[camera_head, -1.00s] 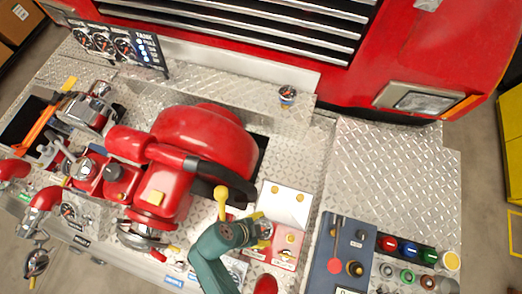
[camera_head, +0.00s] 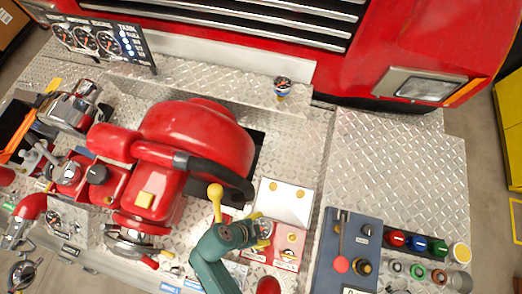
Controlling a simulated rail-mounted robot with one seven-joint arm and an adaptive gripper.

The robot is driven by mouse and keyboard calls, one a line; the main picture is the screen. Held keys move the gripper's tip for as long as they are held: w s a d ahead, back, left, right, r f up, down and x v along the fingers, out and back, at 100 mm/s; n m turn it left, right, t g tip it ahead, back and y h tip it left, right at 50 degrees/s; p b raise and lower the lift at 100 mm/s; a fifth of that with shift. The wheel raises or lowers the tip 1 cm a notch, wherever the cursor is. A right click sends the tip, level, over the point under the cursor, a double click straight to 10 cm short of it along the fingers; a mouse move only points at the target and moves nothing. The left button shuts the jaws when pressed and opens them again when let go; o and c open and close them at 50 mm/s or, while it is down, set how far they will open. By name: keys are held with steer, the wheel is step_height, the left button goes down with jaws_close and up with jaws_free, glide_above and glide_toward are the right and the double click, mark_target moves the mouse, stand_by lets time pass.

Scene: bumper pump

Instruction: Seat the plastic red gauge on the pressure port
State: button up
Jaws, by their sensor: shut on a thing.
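My gripper (camera_head: 260,232), at the end of my teal arm, is shut on a small round dial-like thing (camera_head: 265,228), which looks like the red gauge; its colour and lower end are mostly hidden by the fingers. It is at the left edge of a small panel with a white upper part (camera_head: 284,202) and a red lower part (camera_head: 291,240). The red part carries brass-coloured round fittings (camera_head: 291,238). I cannot tell which fitting is the pressure port, or whether the held thing touches the panel.
A large red pump (camera_head: 197,135) with a black curved hose (camera_head: 225,178) stands left of my gripper. A yellow-knobbed lever (camera_head: 216,192) rises close by. A dark blue panel (camera_head: 350,235) and coloured caps (camera_head: 417,244) lie right.

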steer(key=shift+f, duration=0.45)
steer(key=shift+f, duration=0.25)
stand_by(0.3)
steer(key=o, duration=1.2)
steer(key=v, duration=1.2)
